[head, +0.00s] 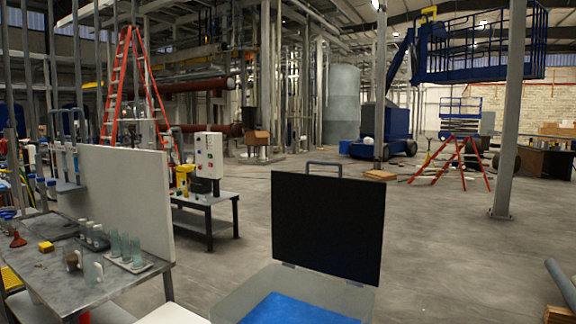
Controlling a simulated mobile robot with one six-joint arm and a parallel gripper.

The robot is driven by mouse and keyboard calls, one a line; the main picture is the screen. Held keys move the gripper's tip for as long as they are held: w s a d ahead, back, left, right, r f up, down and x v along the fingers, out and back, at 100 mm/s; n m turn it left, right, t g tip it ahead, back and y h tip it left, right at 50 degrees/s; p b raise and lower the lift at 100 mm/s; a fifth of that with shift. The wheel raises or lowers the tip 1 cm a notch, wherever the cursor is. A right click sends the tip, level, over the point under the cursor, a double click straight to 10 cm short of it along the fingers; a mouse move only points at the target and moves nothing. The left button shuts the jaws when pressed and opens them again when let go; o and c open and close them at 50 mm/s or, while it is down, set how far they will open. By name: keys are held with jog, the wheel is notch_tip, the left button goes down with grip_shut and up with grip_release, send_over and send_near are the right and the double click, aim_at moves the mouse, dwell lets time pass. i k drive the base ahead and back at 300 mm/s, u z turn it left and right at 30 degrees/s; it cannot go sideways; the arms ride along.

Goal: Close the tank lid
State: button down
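The tank (250,289) is a grey, clear-looking open box at the bottom middle of the head view, cut off by the lower edge. Blue liquid or a blue surface (300,309) shows inside it. Its lid (328,228) is a dark, nearly black panel that stands up steeply at the tank's far side, so the tank is open. A grey handle (324,165) is on the lid's top edge, and hinges show at its lower edge. My gripper is not in the frame.
A metal bench (75,275) with several glass vessels and a white back panel (125,195) stands at the left. A control box (207,160) sits on a low table behind. A steel post (511,110) stands at the right. The floor right of the tank is mostly clear.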

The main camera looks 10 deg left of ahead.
aim_at(326, 224)
jog(key=u, duration=0.5)
jog(key=k, duration=0.2)
jog(key=z, duration=0.25)
jog(key=i, duration=0.6)
jog(key=u, duration=0.65)
